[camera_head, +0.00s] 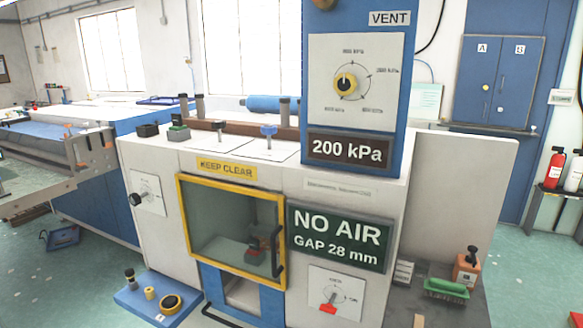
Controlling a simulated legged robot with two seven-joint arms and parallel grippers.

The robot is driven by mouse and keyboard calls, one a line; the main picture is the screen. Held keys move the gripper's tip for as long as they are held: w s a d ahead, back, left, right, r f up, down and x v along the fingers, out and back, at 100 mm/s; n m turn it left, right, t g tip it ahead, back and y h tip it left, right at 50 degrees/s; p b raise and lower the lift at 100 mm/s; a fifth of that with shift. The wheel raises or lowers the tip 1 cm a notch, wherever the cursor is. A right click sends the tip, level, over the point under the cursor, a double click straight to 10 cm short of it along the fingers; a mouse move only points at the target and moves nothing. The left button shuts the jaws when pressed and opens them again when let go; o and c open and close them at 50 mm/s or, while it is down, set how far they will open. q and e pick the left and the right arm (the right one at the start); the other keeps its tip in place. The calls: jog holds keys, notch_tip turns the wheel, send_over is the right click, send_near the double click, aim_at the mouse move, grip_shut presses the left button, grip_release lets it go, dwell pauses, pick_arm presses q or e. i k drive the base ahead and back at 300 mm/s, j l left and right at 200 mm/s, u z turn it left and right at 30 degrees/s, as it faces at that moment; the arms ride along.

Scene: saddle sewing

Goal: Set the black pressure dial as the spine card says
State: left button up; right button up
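A dial plate with a round knob (345,82), yellow-rimmed with a dark centre, is on the blue upright panel of the white machine. Several small labels ring it; some read kPa, the figures too small to be sure of. A black knob (135,199) sticks out from a white plate at the machine's left; its markings are unreadable. A dark display (348,149) below the upper dial reads 200 kPa. I cannot make out a spine card for certain; a pale green card (426,102) on the back wall has illegible print. I recognise neither gripper in view.
A green sign (340,237) reads NO AIR, GAP 28 mm. Below it is a red-knobbed dial (327,308). A yellow-framed window (232,228) has a black handle. A blue tray (160,302) with small parts lies at the lower left; a blue cabinet (500,82) stands behind.

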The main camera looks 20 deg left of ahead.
aim_at(219, 125)
jog(key=j+u, duration=0.1)
jog(key=u, duration=0.3)
jog(key=i+j+u, duration=0.1)
jog(key=u, duration=0.7)
jog(key=i+j+u, duration=0.1)
jog(key=u, duration=0.3)
